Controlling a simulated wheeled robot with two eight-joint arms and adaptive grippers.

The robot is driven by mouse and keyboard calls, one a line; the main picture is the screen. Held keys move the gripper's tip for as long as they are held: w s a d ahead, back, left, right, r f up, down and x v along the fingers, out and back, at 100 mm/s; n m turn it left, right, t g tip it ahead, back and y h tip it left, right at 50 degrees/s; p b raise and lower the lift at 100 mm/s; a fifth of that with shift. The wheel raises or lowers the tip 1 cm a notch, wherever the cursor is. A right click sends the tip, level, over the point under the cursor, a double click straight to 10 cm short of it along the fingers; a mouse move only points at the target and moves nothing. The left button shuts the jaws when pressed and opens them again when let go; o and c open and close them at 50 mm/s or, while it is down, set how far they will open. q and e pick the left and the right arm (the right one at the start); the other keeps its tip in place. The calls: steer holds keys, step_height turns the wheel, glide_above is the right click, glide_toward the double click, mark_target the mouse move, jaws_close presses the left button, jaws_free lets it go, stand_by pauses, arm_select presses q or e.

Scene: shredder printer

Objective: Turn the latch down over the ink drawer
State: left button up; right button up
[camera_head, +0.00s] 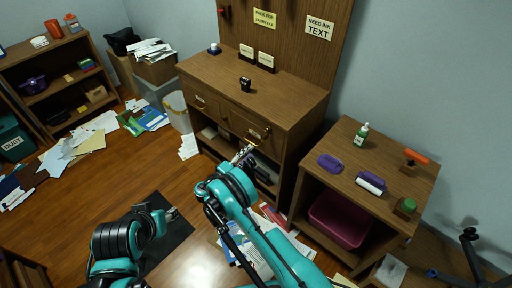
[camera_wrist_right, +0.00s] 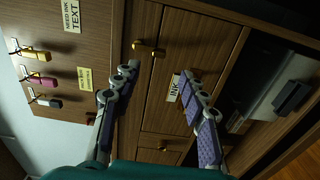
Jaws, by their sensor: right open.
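The wooden cabinet (camera_head: 262,95) has drawers under its top. The front with the INK label (camera_wrist_right: 174,88) fills the middle of the right wrist view. A small brass latch (camera_wrist_right: 147,47) sits on this front, just beyond my fingertips; it also shows in the head view (camera_head: 267,130). My right gripper (camera_wrist_right: 158,78) is open and empty, with its fingers spread in front of the drawer and the latch outside them. In the head view the right gripper (camera_head: 244,152) is at the cabinet front. My left gripper (camera_head: 173,213) is low over a dark mat, its jaws too small to read.
A side table (camera_head: 337,205) at right holds a green bottle (camera_head: 361,134), purple items and a pink bin (camera_head: 340,219) below. A black stamp-like object (camera_head: 245,84) stands on the cabinet. Papers litter the floor; a bookshelf (camera_head: 55,75) stands at left.

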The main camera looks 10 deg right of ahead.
steer(key=v, duration=0.2)
steer(key=shift+s+a, duration=0.2)
stand_by(0.3)
